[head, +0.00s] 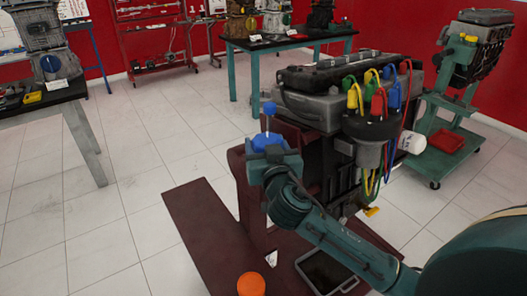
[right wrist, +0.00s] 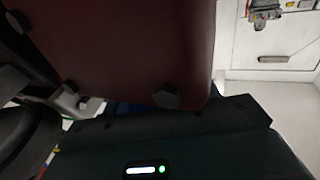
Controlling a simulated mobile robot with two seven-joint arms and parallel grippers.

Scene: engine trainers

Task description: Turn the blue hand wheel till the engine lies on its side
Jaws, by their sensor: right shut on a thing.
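The blue hand wheel (head: 266,142) is at the near end of the dark red engine stand, with a blue ball knob (head: 269,108) sticking up above it. My right gripper (head: 268,157) reaches it from the near side and is shut on the wheel; its fingers largely hide the grip. The grey and black engine (head: 310,103) sits on the stand with its top cover facing up and coloured leads on its near side. In the right wrist view, a sliver of blue shows between the dark red stand plate (right wrist: 130,45) and my gripper body. My left gripper is not in view.
The stand's red base beam (head: 205,235) runs along the floor, with an orange cap (head: 251,284) and a dark tray (head: 325,272) near it. A green trolley (head: 450,150) with another engine stands at right.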

